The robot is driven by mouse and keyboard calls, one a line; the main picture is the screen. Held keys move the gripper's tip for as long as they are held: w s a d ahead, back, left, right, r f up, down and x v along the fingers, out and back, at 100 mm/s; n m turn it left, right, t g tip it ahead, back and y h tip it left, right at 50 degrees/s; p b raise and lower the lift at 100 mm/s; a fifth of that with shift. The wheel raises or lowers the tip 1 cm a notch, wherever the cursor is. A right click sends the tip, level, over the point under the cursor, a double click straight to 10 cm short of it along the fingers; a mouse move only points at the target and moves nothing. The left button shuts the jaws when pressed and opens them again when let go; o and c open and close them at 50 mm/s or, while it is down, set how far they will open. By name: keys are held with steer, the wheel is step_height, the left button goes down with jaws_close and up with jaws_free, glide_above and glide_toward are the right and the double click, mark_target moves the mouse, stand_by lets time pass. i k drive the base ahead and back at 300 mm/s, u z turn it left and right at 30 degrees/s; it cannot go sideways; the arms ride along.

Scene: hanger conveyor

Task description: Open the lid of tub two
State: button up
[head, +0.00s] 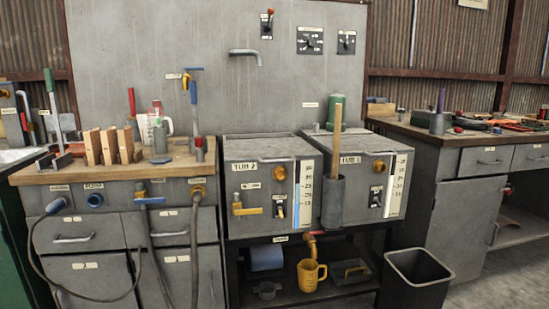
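Tub two (234,209) is a grey metal box labelled "TUB 2" on its front, left of the middle in the head view. Its flat grey lid (262,147) lies level on top and looks shut. Its front carries a yellow valve (246,207), an orange round knob (279,173), a small switch (280,208) and a white level scale (303,194) with a blue column. My gripper is not in view, so its state is hidden.
Tub one (375,214), labelled "TUB 1", stands close on the right, with a dark cylinder holder (333,202) on its front. A wooden-topped bench (70,177) is on the left. A spout (243,52) juts from the wall above. A black bin (417,277) stands lower right.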

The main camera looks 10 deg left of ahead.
mark_target(258, 149)
steer(key=u, duration=0.6)
steer(key=i, duration=0.85)
steer(key=u, duration=0.75)
